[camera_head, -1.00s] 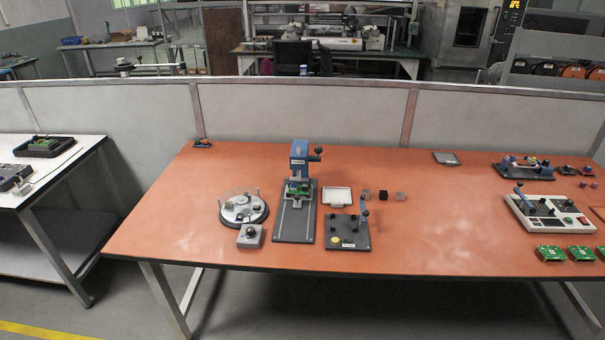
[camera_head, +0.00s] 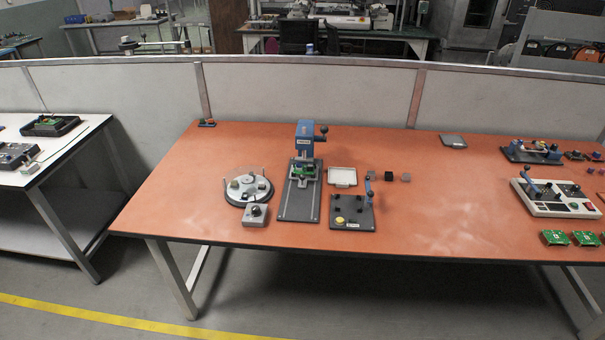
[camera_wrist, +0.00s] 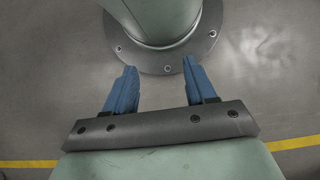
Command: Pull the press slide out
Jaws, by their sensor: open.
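The press (camera_head: 305,140) is a blue upright head with a black-knobbed lever, at the back of a dark grey base plate (camera_head: 298,208) with rails. The slide (camera_head: 302,178), carrying a green board (camera_head: 300,170), sits at the back of the rails beneath the press head. The front part of the rails is bare. My gripper (camera_wrist: 156,82) shows only in the wrist view, with two blue fingers spread apart and nothing between them. It is over the grey floor, near my own round base, away from the press.
Left of the press are a round turntable (camera_head: 249,188) and a grey knob box (camera_head: 254,214). Right are a white tray (camera_head: 342,176), a lever fixture (camera_head: 352,212) and small cubes (camera_head: 389,177). A partition (camera_head: 310,95) stands behind.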

